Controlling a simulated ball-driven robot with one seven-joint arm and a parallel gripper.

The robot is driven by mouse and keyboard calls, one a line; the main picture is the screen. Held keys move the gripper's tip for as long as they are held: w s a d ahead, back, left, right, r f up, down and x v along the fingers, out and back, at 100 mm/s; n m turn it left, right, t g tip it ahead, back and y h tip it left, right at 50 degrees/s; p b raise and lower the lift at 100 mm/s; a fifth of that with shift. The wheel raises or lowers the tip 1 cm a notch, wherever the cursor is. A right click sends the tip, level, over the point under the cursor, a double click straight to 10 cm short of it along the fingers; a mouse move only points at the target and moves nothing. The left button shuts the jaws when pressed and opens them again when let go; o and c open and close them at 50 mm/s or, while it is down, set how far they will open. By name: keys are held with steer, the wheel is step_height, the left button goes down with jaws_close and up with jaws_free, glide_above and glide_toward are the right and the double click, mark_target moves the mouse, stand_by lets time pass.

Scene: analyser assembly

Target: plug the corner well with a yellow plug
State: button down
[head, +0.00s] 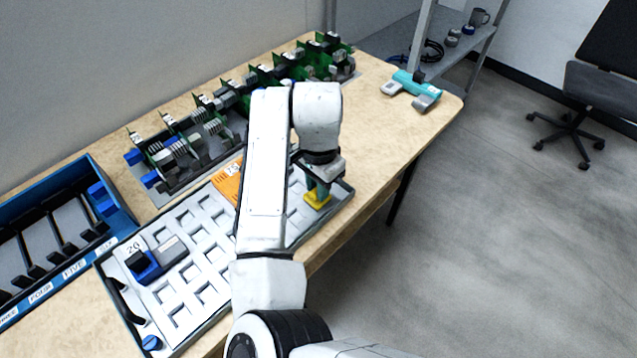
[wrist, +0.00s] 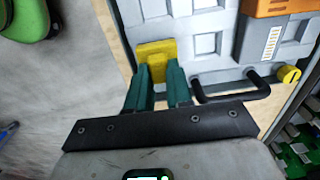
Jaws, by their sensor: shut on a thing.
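My gripper (head: 319,182) points down over the right end of the grey welled tray (head: 103,265). Its green fingers (wrist: 159,75) are shut on a yellow plug (head: 318,200). In the wrist view the plug (wrist: 155,50) is a square yellow block just beyond the fingertips, at the tray's corner beside the black handle. The plug and fingers cover the corner well, so I cannot tell whether the plug is in it or just above it.
An orange block (head: 227,183) and a blue-and-grey block (head: 150,265) sit on the tray. A yellow round knob (wrist: 288,74) is at another tray corner. A rack of green boards (head: 190,150) stands behind, and a blue bin (head: 120,205) at left. The table's right end is mostly clear.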

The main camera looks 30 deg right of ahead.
steer(key=shift+w+a+f, duration=0.1)
steer(key=shift+w+f, duration=0.05)
steer(key=shift+f, duration=0.35)
stand_by(0.6)
steer(key=shift+w+p, duration=0.2)
steer(key=shift+p, duration=0.15)
steer(key=shift+a+r, duration=0.1)
steer(key=shift+r, duration=0.1)
steer(key=c, duration=0.9)
jaws_free()
steer(key=shift+c, duration=0.2)
steer(key=c, duration=0.4)
steer(key=shift+o, duration=0.2)
steer(key=shift+r+p, duration=2.15)
steer(key=shift+p, duration=0.25)
step_height(320, 180, up, 7)
steer(key=p, duration=0.6)
steer(key=shift+f, duration=0.15)
